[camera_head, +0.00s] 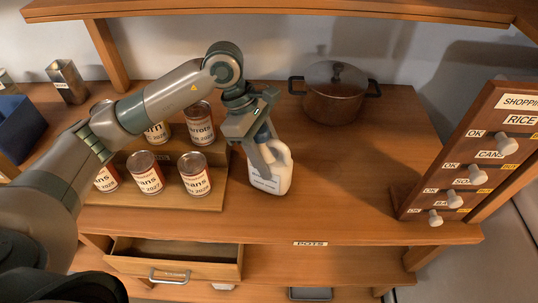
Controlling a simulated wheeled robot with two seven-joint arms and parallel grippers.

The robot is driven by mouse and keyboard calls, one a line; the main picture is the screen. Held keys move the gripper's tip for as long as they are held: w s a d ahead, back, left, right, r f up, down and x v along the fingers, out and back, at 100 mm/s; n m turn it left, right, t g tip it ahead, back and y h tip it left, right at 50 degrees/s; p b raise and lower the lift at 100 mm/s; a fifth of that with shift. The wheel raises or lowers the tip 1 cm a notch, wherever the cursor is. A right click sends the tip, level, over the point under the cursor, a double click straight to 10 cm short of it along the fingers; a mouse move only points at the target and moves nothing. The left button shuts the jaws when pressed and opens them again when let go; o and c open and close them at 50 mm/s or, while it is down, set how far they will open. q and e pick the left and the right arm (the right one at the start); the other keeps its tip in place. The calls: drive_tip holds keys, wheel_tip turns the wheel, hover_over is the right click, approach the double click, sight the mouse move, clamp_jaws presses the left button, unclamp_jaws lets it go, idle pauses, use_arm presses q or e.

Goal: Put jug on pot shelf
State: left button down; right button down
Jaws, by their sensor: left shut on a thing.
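The white jug (271,172) stands upright at the middle of the wooden shelf top, with its front label facing me. My left gripper (262,145) comes down from above and is shut on the jug's top, hiding its cap and handle. I cannot tell whether the jug's base touches the wood. The shelf edge below carries a "POTS" label (310,243). A brown lidded pot (334,93) with dark handles stands at the back, right of the jug. My right gripper is not in view.
Several labelled cans (195,174) stand on a low wooden riser left of the jug. An open drawer (176,261) juts out below. A shopping board (481,150) with knobs stands at the right. The surface between jug and board is clear. An upper shelf (270,9) overhangs the back.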

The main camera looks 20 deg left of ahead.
use_arm(q)
drive_tip(key=shift+f, duration=0.35)
drive_tip(key=shift+f, duration=0.15)
drive_tip(key=c, duration=0.9)
unclamp_jaws()
drive_tip(key=b+v, duration=0.4)
drive_tip(key=v, duration=0.7)
drive_tip(key=shift+b, duration=0.3)
drive_tip(key=shift+a+r, duration=0.2)
drive_tip(key=shift+r, duration=0.35)
